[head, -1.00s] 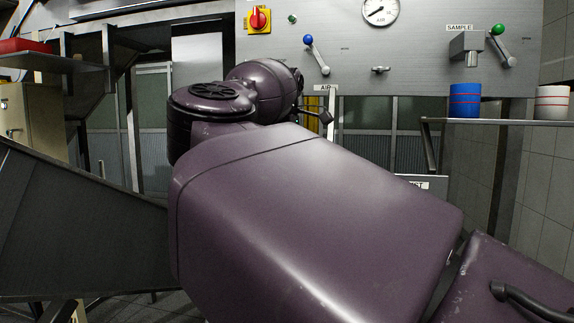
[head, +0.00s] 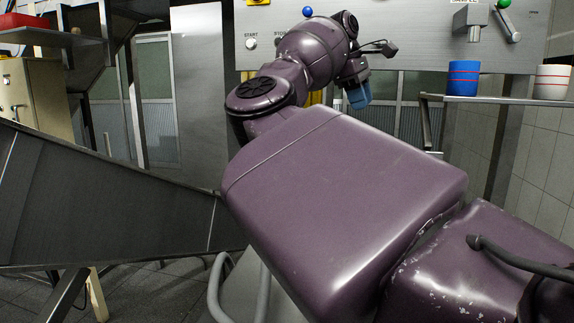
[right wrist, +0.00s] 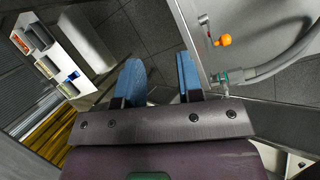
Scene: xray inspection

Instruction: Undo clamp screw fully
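My right gripper (head: 359,94) is in front of the steel panel in the head view, its blue fingers pointing down. In the right wrist view my right gripper (right wrist: 160,82) is open, with an empty gap between its blue fingers over dark floor tiles. An orange knob (right wrist: 223,40) on a metal part shows to the right of the fingers, apart from them. A hose fitting (right wrist: 220,79) is close beside the right finger. I cannot tell which part is the clamp screw. My left gripper is not in view.
The steel control panel (head: 405,50) stands at the back. A blue cup (head: 463,79) and a white cup (head: 552,83) stand on a shelf at right. A dark sloping chute (head: 90,205) fills the left. A grey hose (right wrist: 285,60) curves at the right in the wrist view.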

